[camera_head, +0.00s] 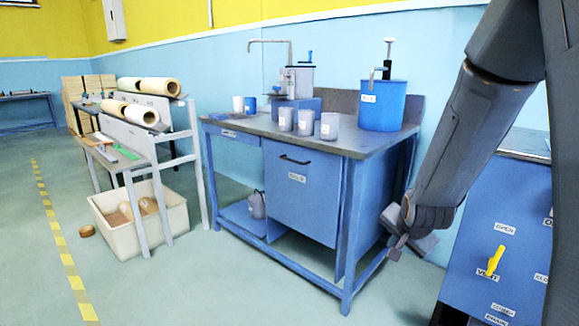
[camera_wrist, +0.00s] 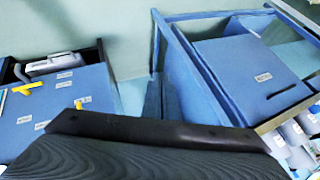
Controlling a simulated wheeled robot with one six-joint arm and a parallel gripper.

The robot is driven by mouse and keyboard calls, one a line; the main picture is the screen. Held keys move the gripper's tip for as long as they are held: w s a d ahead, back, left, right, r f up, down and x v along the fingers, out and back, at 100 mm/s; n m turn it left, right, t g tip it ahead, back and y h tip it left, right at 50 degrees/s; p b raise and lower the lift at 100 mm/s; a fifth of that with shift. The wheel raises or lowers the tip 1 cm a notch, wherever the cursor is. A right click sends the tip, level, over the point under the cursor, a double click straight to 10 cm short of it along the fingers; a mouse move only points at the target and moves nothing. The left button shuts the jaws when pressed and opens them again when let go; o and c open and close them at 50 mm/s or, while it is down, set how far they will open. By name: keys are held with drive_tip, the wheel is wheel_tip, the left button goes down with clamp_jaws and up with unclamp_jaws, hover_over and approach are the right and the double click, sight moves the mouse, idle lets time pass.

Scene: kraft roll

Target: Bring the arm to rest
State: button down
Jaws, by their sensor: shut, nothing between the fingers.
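My arm hangs down at the right of the head view. My gripper (camera_head: 398,243) is at its lower end, in front of the right side of the blue workbench, and looks empty. It is shut. In the wrist view a dark part of my gripper (camera_wrist: 150,132) fills the lower middle, and the fingertips cannot be made out clearly there. Whether the gripper touches the bench cannot be told.
The blue workbench (camera_head: 300,190) carries grey cups (camera_head: 305,122) and a blue bucket (camera_head: 382,105). A blue cabinet (camera_head: 500,220) with a yellow handle (camera_head: 495,261) stands close at right. A roll rack (camera_head: 150,140) and white bin (camera_head: 120,235) stand left. Floor at front left is clear.

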drive_tip(key=s+a+r+n+g+y, duration=0.1)
drive_tip(key=s+a+r+n+g, duration=0.2)
drive_tip(key=s+a, duration=0.4)
drive_tip(key=s+a+r+n+g+y, duration=0.1)
drive_tip(key=s+a+r+n, duration=0.1)
drive_tip(key=s+a+n, duration=0.35)
drive_tip(key=s+a+r+n+g, duration=0.2)
drive_tip(key=s+a, duration=0.1)
drive_tip(key=s, duration=0.6)
drive_tip(key=s+a+r+n+g, duration=0.2)
drive_tip(key=s+a+n, duration=0.1)
drive_tip(key=s, duration=0.6)
drive_tip(key=d+r+m+p, duration=0.3)
drive_tip(key=d+r+p, duration=0.6)
drive_tip(key=p, duration=1)
drive_tip(key=shift+d+r+h, duration=0.2)
drive_tip(key=shift+r+h, duration=0.2)
drive_tip(key=shift+r, duration=0.3)
drive_tip(key=shift+w+d+m, duration=0.1)
drive_tip(key=shift+m, duration=0.15)
